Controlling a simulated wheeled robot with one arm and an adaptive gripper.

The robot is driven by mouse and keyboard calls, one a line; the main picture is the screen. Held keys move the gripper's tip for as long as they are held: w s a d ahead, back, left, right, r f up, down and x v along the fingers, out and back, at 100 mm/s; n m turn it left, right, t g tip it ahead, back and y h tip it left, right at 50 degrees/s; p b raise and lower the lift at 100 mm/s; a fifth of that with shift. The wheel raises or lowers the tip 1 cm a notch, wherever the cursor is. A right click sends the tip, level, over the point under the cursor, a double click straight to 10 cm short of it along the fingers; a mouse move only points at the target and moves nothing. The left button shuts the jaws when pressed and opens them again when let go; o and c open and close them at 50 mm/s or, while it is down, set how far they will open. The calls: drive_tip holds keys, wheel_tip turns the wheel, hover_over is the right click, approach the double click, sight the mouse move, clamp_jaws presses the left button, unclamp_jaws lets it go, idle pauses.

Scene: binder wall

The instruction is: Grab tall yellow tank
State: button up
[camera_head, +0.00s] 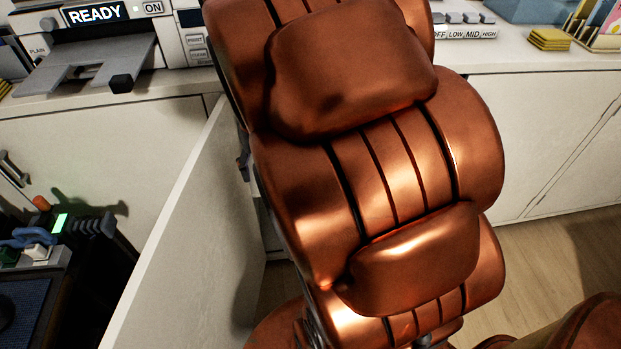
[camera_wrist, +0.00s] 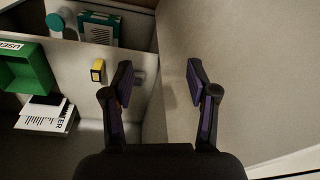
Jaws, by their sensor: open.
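A small yellow block with a dark side (camera_wrist: 97,71) stands in the wrist view, inside what looks like an open cabinet. It is the only yellow thing there and may be the tall yellow tank; its details are too small to read. My gripper (camera_wrist: 160,82) is open and empty, its two dark fingers spread apart. The yellow block shows left of the left finger, not between the fingers. In the head view my copper arm hides the cabinet's inside and my gripper.
The open cabinet door (camera_head: 185,235) stands close left of my arm; a pale panel fills the wrist view's right. A green bin (camera_wrist: 27,70), white papers (camera_wrist: 45,117) and a green-white box (camera_wrist: 98,30) are left. A printer (camera_head: 165,35) stands on the counter.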

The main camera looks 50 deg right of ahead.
drive_tip(key=shift+w+d+f+m+t+h+b, duration=0.45)
drive_tip(key=shift+w+d+f+b, duration=2)
drive_tip(key=shift+d+f, duration=2.05)
drive_tip(key=shift+w+d+f+m+t+h+b, duration=0.45)
drive_tip(key=shift+w+d+f+b, duration=1.15)
drive_tip(key=shift+d+f+b, duration=2.25)
drive_tip(key=shift+w+d+f+m+t+h+b, duration=0.2)
drive_tip(key=shift+w+d+f+m+h+b, duration=0.4)
drive_tip(key=shift+w+d+f+b, duration=3)
drive_tip(key=s+d+f+p, duration=0.2)
drive_tip(key=s+f, duration=0.1)
drive_tip(key=shift+s+d+p, duration=0.1)
drive_tip(key=shift+d+p, duration=0.3)
drive_tip(key=shift+c, duration=0.4)
clamp_jaws()
